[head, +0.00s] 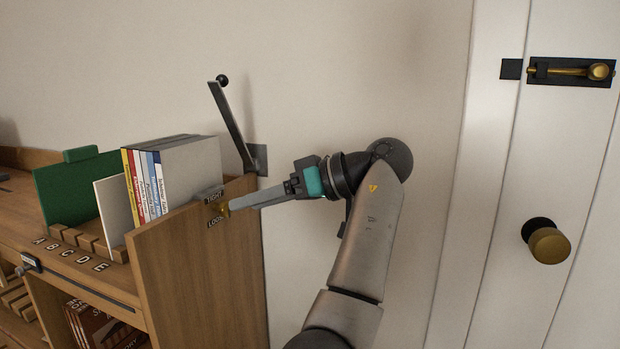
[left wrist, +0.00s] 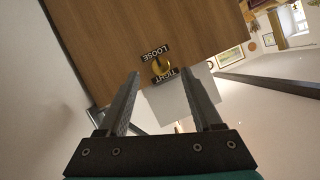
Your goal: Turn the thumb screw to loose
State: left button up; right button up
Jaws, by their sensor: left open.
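The brass thumb screw (head: 222,209) sits on the wooden end panel (head: 190,262) of the shelf unit, between a TIGHT label (head: 214,195) above and a LOOSE label (head: 216,222) below. My left gripper (head: 233,206) reaches it from the right, its fingertips close to the screw. In the left wrist view the thumb screw (left wrist: 161,66) lies between the open fingertips (left wrist: 160,73), with the labels upside down. I cannot tell whether the fingers touch it, nor which label it is turned to. My right gripper is out of view.
A dark lever with a ball knob (head: 231,124) rises at the wall behind the panel. A white door with a brass knob (head: 548,243) is at right.

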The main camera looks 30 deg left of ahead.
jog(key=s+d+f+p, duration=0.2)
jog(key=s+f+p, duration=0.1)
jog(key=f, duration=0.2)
pick_arm(q)
jog(key=p+v, duration=1.1)
jog(key=p, duration=0.5)
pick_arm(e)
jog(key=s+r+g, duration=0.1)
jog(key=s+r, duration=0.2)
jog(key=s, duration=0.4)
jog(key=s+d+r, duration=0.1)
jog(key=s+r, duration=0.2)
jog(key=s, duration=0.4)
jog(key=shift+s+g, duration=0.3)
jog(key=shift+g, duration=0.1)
pick_arm(q)
jog(key=shift+d+r, duration=0.1)
